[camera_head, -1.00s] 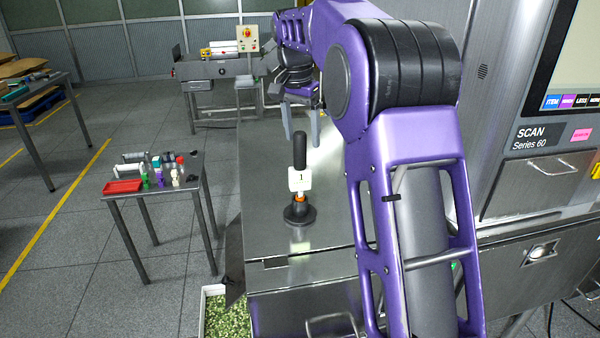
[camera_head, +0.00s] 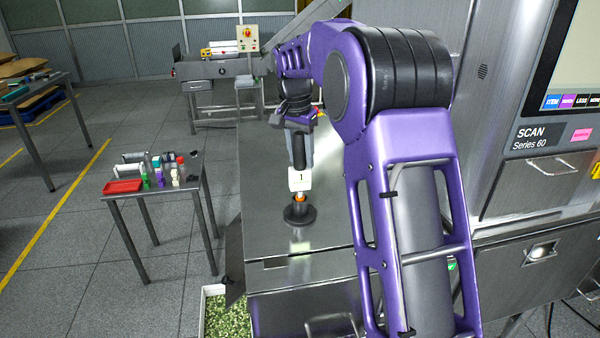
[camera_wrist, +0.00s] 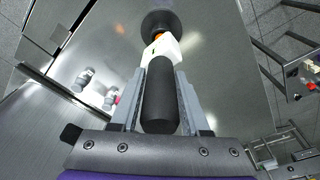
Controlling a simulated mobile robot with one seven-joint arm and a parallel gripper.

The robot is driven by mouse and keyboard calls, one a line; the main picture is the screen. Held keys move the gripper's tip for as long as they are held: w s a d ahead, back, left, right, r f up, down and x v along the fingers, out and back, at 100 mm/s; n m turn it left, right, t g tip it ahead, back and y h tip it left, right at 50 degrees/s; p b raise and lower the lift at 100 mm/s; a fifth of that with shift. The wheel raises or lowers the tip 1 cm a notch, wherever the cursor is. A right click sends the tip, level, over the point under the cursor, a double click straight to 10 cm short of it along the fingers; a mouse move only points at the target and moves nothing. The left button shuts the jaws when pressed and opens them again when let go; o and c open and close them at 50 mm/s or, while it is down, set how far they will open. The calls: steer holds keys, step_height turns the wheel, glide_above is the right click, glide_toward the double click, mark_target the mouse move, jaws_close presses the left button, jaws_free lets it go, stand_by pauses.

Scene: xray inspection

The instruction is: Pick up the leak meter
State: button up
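The leak meter (camera_head: 300,213) stands upright on the steel table, with a round black base, an orange ring, a white block marked 1 and a black handle. In the wrist view its black handle (camera_wrist: 159,95) points toward the camera, with the white block and base beyond. My gripper (camera_head: 301,163) is at the handle, above the white block. In the wrist view the grey fingers of my gripper (camera_wrist: 167,72) are apart, one on each side of the handle. They look open; contact with the handle cannot be made out.
The steel table (camera_head: 265,205) is otherwise mostly clear. The X-ray machine (camera_head: 530,150) stands close on the right. A small side table (camera_head: 190,190) at left holds a red tray (camera_head: 122,186) and several small items. A bin of green bits (camera_head: 228,315) is below the steel table's left front.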

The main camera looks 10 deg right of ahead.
jaws_close()
steer(key=shift+r, duration=0.1)
